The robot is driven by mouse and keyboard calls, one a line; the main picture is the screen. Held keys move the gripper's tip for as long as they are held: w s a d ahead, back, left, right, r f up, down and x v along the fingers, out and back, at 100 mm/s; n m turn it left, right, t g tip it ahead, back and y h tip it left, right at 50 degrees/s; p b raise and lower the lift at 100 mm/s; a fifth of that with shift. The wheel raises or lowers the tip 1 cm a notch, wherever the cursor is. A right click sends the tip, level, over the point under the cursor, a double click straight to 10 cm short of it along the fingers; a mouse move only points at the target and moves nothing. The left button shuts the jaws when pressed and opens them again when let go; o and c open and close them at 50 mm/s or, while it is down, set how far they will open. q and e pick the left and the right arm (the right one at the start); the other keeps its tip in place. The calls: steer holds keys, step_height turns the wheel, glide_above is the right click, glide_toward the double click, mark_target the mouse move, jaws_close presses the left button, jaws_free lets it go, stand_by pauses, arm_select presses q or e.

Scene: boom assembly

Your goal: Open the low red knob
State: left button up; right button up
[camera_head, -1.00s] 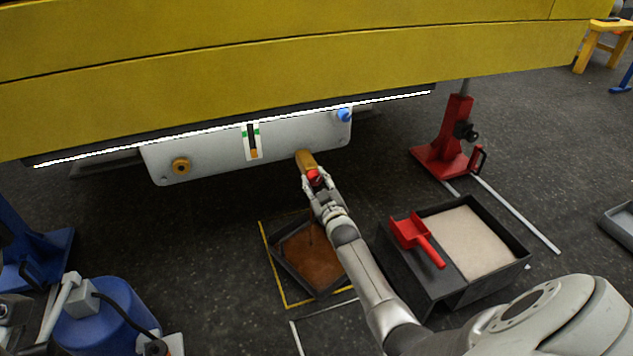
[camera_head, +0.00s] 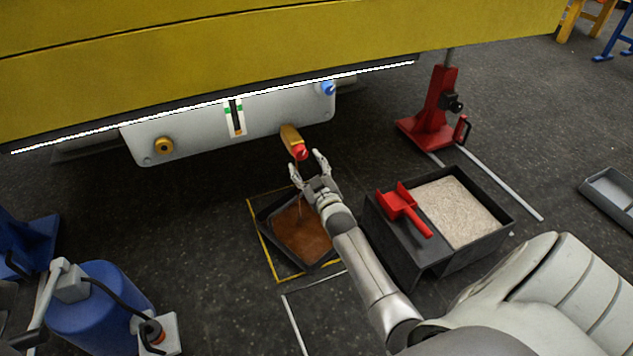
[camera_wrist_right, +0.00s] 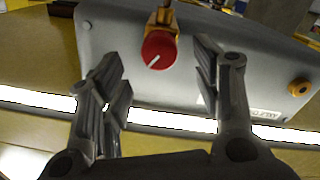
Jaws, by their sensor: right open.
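The red knob (camera_head: 299,152) is on the end of a brass valve (camera_head: 290,136) that sticks out low from the grey tank panel (camera_head: 200,131). In the right wrist view the round red knob (camera_wrist_right: 158,50) faces me, with a slanted white mark on it. My right gripper (camera_head: 308,167) is open, just in front of and below the knob. The fingers sit either side of the knob's line, apart from it. A thin brown stream runs from below the valve into the dark tray (camera_head: 272,247), which holds brown liquid. My left gripper is out of view.
A level gauge (camera_head: 235,118), a blue knob (camera_head: 328,88) and a brass plug (camera_head: 164,146) are on the panel. A black box (camera_head: 390,245) with sand and a red scoop (camera_head: 403,207) stands right. A red jack stand (camera_head: 440,110) and blue barrel (camera_head: 92,305) flank the area.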

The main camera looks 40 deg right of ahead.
steer(key=v, duration=0.7)
steer(key=shift+s, duration=0.15)
